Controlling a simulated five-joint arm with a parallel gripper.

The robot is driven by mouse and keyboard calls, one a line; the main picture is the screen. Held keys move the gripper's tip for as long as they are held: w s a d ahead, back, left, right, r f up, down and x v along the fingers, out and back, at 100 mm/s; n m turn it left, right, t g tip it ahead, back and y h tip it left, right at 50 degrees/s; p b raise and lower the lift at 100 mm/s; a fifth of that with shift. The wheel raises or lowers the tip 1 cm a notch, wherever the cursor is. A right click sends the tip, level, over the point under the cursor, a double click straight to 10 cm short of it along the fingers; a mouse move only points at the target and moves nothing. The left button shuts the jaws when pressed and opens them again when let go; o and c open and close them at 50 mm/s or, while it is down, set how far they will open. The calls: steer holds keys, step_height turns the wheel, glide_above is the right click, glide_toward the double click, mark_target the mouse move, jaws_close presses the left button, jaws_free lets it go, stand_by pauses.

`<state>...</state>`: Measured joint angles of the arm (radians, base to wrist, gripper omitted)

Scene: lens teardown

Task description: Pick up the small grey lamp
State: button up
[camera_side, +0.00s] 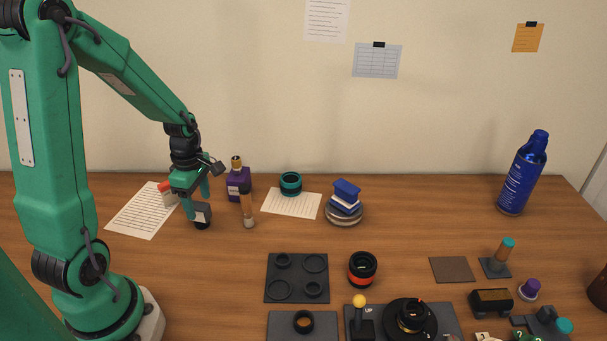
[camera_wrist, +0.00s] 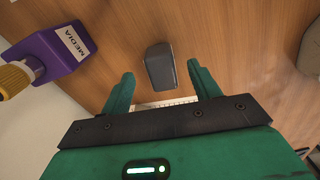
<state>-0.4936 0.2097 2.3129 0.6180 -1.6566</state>
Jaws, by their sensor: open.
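The small grey lamp (camera_side: 202,211) looks like a dark grey block with a rounded black foot, standing on the wooden table at the left. My gripper (camera_side: 190,195) is just above it in the side view, its fingers pointing down. In the wrist view the lamp (camera_wrist: 160,66) lies between the lines of the two green fingers, slightly beyond the middle of my gripper (camera_wrist: 163,82). The fingers are apart, with space on both sides of the lamp, and nothing is held. Whether a fingertip touches it cannot be told from the side view.
A purple block marked MEDIA (camera_wrist: 58,52) with a gold top is close by; it also shows in the side view (camera_side: 238,184). A brush-like wooden handle (camera_side: 247,206) stands right of the lamp. A lined sheet (camera_side: 140,212) lies left.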

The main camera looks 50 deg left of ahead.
mark_target(198, 205)
steer(key=shift+s+f, duration=0.15)
steer(key=shift+f, duration=2.05)
steer(key=shift+c, duration=0.4)
steer(key=c, duration=1.1)
